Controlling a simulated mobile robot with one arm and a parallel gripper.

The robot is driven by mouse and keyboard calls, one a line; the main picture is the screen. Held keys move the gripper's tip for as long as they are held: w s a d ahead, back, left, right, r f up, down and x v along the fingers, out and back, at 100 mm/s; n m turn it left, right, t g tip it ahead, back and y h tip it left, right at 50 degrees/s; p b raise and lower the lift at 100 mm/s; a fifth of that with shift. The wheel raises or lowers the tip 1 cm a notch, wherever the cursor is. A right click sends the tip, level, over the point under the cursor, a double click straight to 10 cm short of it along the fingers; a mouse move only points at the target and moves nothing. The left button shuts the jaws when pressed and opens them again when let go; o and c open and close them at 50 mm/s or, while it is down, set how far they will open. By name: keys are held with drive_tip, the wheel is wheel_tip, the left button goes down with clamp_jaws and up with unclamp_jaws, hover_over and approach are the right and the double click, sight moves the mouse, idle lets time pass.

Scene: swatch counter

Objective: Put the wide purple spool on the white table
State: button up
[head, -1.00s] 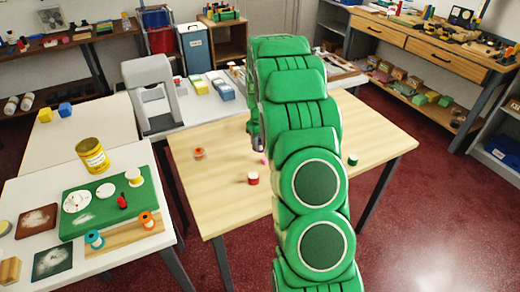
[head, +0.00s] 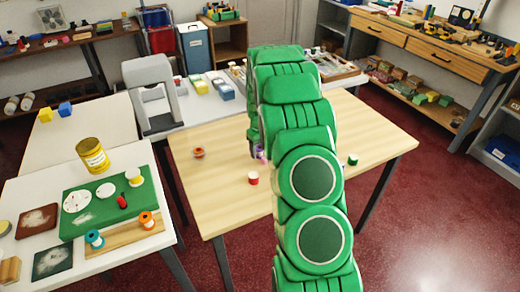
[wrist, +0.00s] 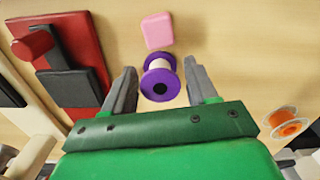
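The purple spool (wrist: 158,80), with a pale winding, sits between my gripper's two fingers in the wrist view. My gripper (wrist: 160,72) is open around it, with a clear gap on the right and a very small one on the left. In the head view a bit of purple (head: 261,153) shows at my gripper's tip over the wooden table (head: 215,205); my arm hides most of that spot. A white table (head: 40,187) stands at the front left.
A pink block (wrist: 157,30) lies just beyond the spool. An orange spool (wrist: 287,126) is to the right. A red spool (head: 253,178) and a green spool (head: 352,160) stand on the wooden table. The white table holds a green mat (head: 95,215) and a yellow can (head: 92,155).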

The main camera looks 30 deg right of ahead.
sight(260, 148)
drive_tip(key=shift+o, duration=0.6)
drive_tip(key=shift+r, duration=0.1)
wheel_tip(260, 148, up, 12)
drive_tip(key=f, duration=0.1)
drive_tip(key=s+a+r, duration=0.9)
drive_tip(key=s+r, duration=0.1)
drive_tip(key=s+a+r, duration=0.1)
drive_tip(key=s+a, duration=0.3)
drive_tip(key=s, duration=0.8)
drive_tip(key=s+a+r+m+g, duration=0.1)
drive_tip(key=s+a, duration=0.3)
drive_tip(key=s, duration=0.8)
drive_tip(key=s+a+r, duration=0.2)
drive_tip(key=s+a, duration=0.2)
drive_tip(key=s, duration=0.8)
drive_tip(key=shift+s+a+r+m+g, duration=0.3)
drive_tip(key=shift+s+a+r+m, duration=0.05)
drive_tip(key=shift+r+m, duration=0.05)
drive_tip(key=shift+o, duration=0.5)
drive_tip(key=shift+s+a, duration=0.1)
drive_tip(key=shift+s, duration=0.25)
